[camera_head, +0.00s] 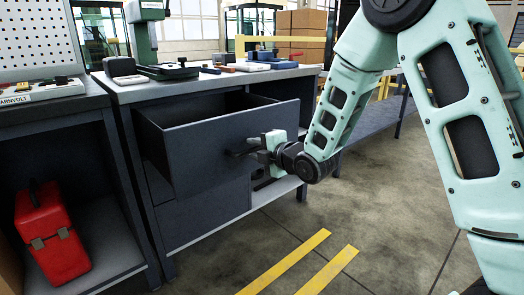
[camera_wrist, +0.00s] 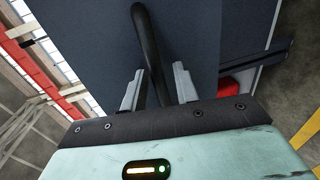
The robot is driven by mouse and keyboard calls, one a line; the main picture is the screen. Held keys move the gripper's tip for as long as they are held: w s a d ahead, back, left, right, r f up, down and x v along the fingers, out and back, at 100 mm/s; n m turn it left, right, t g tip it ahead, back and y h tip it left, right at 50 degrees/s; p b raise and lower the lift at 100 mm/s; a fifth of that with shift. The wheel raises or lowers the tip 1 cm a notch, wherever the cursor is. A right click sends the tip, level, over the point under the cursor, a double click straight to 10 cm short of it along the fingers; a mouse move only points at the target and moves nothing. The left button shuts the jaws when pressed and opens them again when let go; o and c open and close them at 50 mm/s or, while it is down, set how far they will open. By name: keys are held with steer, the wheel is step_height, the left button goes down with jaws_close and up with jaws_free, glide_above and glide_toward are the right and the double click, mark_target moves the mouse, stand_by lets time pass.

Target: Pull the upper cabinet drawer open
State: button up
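The upper cabinet drawer (camera_head: 225,145) stands pulled well out of the grey workbench cabinet, and its open top shows an empty-looking inside. Its dark front also fills much of the wrist view (camera_wrist: 215,40). In the head view my gripper (camera_head: 258,150) is at the right part of the drawer front, on the handle (camera_head: 240,153). The far end of the handle is hidden behind the gripper body in the wrist view.
A lower drawer front (camera_head: 205,212) is closed beneath. Tools and a drill press (camera_head: 150,40) stand on the bench top. A red toolbox (camera_head: 50,235) sits on a low shelf at left. The floor right of the cabinet, with yellow stripes (camera_head: 290,265), is clear.

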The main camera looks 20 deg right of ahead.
steer(key=b+v, duration=0.3)
steer(key=v, duration=0.6)
steer(key=shift+f+b, duration=0.2)
steer(key=shift+b, duration=0.1)
steer(key=shift+s+b, duration=0.1)
steer(key=shift+b, duration=0.5)
steer(key=b+v, duration=0.8)
steer(key=shift+r+b, duration=0.25)
steer(key=shift+b, duration=0.15)
